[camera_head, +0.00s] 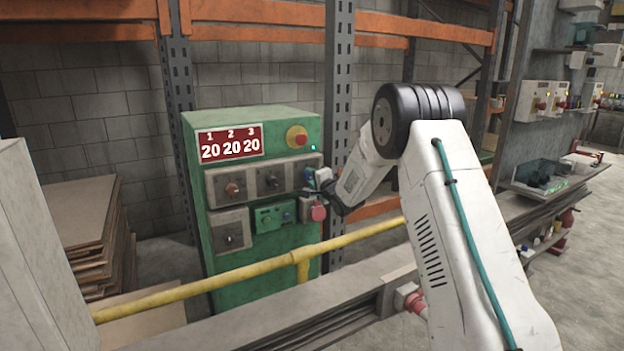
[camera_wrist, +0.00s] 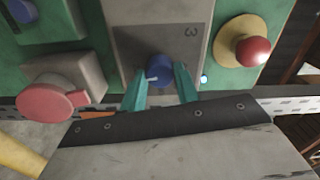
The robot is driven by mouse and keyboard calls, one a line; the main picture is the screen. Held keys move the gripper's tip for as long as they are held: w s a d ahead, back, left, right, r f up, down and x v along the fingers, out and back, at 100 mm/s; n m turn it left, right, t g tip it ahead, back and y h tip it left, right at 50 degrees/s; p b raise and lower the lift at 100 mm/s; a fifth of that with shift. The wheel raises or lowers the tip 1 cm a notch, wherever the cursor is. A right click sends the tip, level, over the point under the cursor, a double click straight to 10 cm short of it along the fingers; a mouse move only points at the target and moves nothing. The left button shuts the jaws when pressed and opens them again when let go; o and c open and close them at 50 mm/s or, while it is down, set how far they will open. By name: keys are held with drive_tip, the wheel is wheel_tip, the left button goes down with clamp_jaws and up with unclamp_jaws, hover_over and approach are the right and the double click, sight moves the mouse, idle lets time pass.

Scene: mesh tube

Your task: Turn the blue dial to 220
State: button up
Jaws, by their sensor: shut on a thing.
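The blue dial (camera_wrist: 159,68) sits on a grey plate (camera_wrist: 190,37) marked 3, which appears upside down in the wrist view. My gripper (camera_wrist: 161,84) has its two teal fingers on either side of the dial, shut on it. A pale pointer mark shows on the dial's left side. In the head view my gripper (camera_head: 326,187) is at the right edge of the green cabinet (camera_head: 235,270), and the dial is hard to make out there. The red display (camera_head: 230,143) on the cabinet reads 20 under each of 1, 2 and 3.
A red button on a yellow base (camera_head: 297,137) is above my gripper, and a red knob (camera_head: 318,212) is just below it. Dark dials (camera_head: 232,190) sit to the left. A yellow rail (camera_head: 200,288) crosses in front of the cabinet. A rack post (camera_head: 338,80) stands behind.

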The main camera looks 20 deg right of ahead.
drive_tip(key=shift+f, duration=0.15)
idle(0.3)
drive_tip(key=o, duration=1)
drive_tip(key=s, duration=0.5)
drive_tip(key=s+d, duration=0.1)
drive_tip(key=s, duration=0.1)
drive_tip(key=shift+s, duration=0.4)
